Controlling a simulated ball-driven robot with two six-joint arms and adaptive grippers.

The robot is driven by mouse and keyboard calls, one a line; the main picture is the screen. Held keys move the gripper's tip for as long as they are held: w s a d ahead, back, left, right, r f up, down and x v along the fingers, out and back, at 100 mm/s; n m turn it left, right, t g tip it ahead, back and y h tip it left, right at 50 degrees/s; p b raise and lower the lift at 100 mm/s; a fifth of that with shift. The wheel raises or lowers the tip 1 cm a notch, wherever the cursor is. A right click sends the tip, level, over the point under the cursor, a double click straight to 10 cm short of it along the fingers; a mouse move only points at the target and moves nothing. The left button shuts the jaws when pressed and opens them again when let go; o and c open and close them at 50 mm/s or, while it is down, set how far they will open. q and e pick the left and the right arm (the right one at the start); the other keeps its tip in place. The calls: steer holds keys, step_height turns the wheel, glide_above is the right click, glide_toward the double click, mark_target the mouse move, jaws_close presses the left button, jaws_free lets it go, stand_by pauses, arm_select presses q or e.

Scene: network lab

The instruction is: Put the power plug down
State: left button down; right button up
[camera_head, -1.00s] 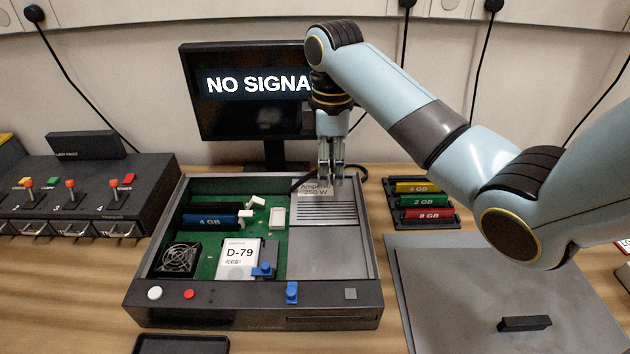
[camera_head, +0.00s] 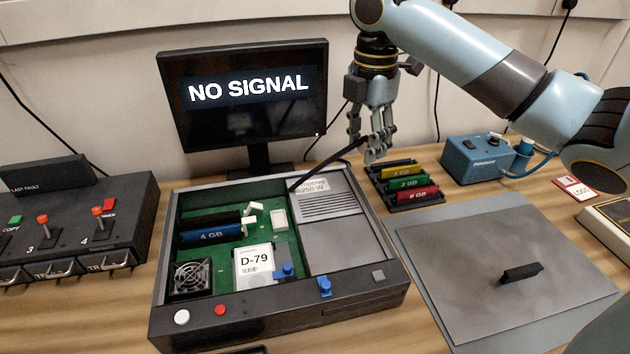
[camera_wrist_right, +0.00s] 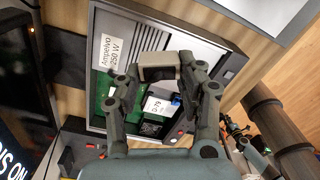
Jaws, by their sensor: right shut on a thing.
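My right gripper (camera_head: 375,152) is above the table, behind and to the right of the open computer case (camera_head: 385,318). In the wrist view, my right gripper (camera_wrist_right: 160,75) is shut on a grey block-shaped power plug (camera_wrist_right: 158,60). In the head view the fingers mostly hide the plug. A black cable (camera_head: 328,167) runs from near the gripper down to the back of the case, by the power supply (camera_head: 338,222). The power supply label also shows in the wrist view (camera_wrist_right: 108,52). My left gripper is not in view.
A rack of memory modules (camera_head: 412,203) stands just below and right of the gripper. A blue device (camera_head: 478,160) is farther right. The monitor (camera_head: 245,130) stands behind the case.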

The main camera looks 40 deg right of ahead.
mark_target(360, 139)
steer(key=f, duration=0.1)
steer(key=w+f, duration=0.1)
steer(key=f, duration=0.1)
steer(key=shift+w, duration=0.15)
steer(key=w+a+f, duration=0.1)
steer(key=w, duration=0.1)
steer(key=w+a+f, duration=0.1)
steer(key=w, duration=0.1)
steer(key=w+a+f, duration=0.1)
steer(key=w+f, duration=0.1)
steer(key=shift+a+f+b, duration=0.1)
steer(key=shift+a+b, duration=0.15)
steer(key=shift+b, duration=0.15)
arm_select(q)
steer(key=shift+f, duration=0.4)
arm_select(e)
steer(key=shift+f, duration=2.05)
steer(key=shift+f, duration=0.6)
steer(key=o, duration=0.9)
